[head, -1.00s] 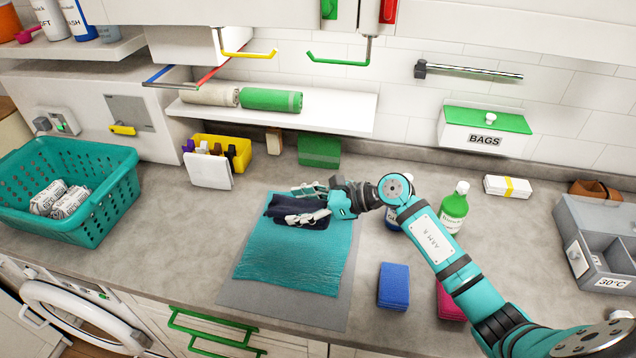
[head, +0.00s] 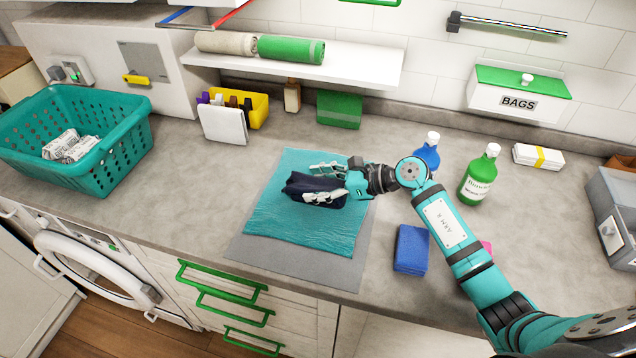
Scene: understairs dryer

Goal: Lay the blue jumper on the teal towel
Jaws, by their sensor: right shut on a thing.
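The blue jumper (head: 303,188) is a dark navy folded bundle over the middle to upper part of the teal towel (head: 300,228). My right gripper (head: 325,182) is shut on the jumper, reaching in from the right with its fingers across the bundle. The jumper is at or just above the towel; I cannot tell whether it touches. The towel lies flat on a grey mat (head: 290,268) on the worktop. My left gripper is not in view.
A folded blue cloth (head: 411,248) lies right of the mat, with a pink item (head: 487,248) partly behind my arm. Blue (head: 428,150) and green (head: 479,175) bottles stand behind my arm. A teal basket (head: 100,155) stands left. Worktop between basket and towel is clear.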

